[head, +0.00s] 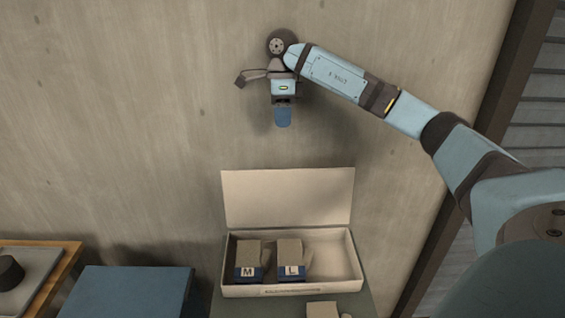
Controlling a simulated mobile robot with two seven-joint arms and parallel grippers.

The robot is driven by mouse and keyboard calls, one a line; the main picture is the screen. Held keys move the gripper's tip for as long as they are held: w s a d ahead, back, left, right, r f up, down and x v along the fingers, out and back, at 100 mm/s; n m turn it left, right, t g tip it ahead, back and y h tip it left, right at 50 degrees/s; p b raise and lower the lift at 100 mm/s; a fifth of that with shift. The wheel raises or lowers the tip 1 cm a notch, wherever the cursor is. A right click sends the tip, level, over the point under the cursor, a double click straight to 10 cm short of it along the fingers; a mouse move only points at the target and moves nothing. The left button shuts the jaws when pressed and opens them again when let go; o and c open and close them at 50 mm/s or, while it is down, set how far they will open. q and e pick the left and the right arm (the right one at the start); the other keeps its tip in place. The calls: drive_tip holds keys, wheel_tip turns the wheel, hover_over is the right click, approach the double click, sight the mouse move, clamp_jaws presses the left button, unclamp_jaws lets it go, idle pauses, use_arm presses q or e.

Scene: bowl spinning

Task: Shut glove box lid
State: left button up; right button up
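The glove box (335,262) is a shallow beige carton at the bottom centre of the head view. Its lid (288,197) stands open, raised along the back edge. Inside, on the left and middle, are two grey-and-blue packs, one marked M (248,262) and one marked L (291,260). The right part of the box looks empty. My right gripper (283,117) is above the lid and apart from it, with its blue tip pointing down. The finger gap does not show, so its opening is unclear. My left gripper is not in view.
A blue surface (125,292) lies left of the box. At the far left is a wood-edged tray (50,270) with a dark round object (10,271). A small beige item (322,309) sits in front of the box. A plain wall is behind.

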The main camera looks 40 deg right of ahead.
wheel_tip(320, 180, down, 3)
drive_tip(key=p, duration=0.1)
approach(288, 195)
drive_tip(key=w+f, duration=0.1)
drive_tip(key=f, duration=0.1)
drive_tip(key=w+d+f, duration=0.1)
drive_tip(key=w+f, duration=0.1)
drive_tip(key=shift+w+d, duration=0.1)
drive_tip(key=shift+d, duration=0.15)
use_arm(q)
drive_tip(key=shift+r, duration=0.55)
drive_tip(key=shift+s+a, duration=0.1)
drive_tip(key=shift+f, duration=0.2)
use_arm(e)
clamp_jaws()
